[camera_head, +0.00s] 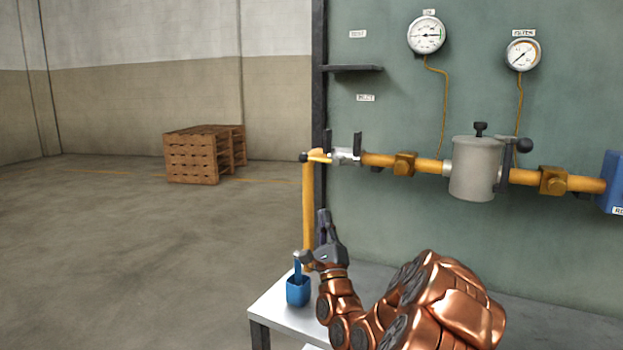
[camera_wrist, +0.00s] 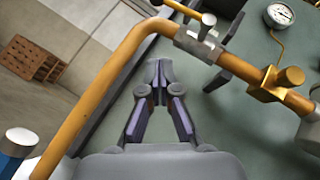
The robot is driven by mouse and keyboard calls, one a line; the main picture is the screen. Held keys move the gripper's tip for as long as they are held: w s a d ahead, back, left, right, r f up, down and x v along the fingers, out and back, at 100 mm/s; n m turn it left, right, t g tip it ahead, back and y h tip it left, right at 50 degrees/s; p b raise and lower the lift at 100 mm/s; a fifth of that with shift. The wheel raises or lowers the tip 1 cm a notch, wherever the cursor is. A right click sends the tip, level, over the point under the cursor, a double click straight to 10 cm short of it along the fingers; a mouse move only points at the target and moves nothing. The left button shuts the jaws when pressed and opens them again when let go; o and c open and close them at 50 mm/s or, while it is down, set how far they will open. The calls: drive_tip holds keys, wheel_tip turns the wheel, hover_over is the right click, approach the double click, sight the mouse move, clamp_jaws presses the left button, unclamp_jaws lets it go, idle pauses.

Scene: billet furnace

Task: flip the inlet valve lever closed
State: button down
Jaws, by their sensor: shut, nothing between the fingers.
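The inlet valve (camera_head: 346,157) is a silver body on the yellow pipe, below a small label on the green panel. Its yellow lever (camera_head: 318,156) has a dark tip and points left, roughly in line with the horizontal pipe. In the wrist view the lever (camera_wrist: 183,10) runs up and left from the valve's stem, near the top edge. My gripper (camera_head: 322,213) is below the valve, in front of the panel, fingers pointing up. In the wrist view my gripper (camera_wrist: 160,68) has its tips together, empty, below the pipe and apart from the lever.
The yellow pipe (camera_head: 308,200) drops vertically left of my gripper. A blue container (camera_head: 298,290) stands on the bench (camera_head: 268,312). A grey filter canister (camera_head: 476,168) and gauges (camera_head: 426,35) are to the right. A shelf (camera_head: 352,68) juts out above. Pallets (camera_head: 192,158) stand far back left.

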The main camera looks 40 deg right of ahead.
sight(318, 160)
drive_tip(key=shift+r, duration=0.1)
drive_tip(key=a+r+p+x, duration=0.1)
drive_tip(key=a+x, duration=0.1)
drive_tip(key=x, duration=1)
drive_tip(key=shift+w+r, duration=0.3)
drive_tip(key=shift+w, duration=0.1)
drive_tip(key=shift+d, duration=0.1)
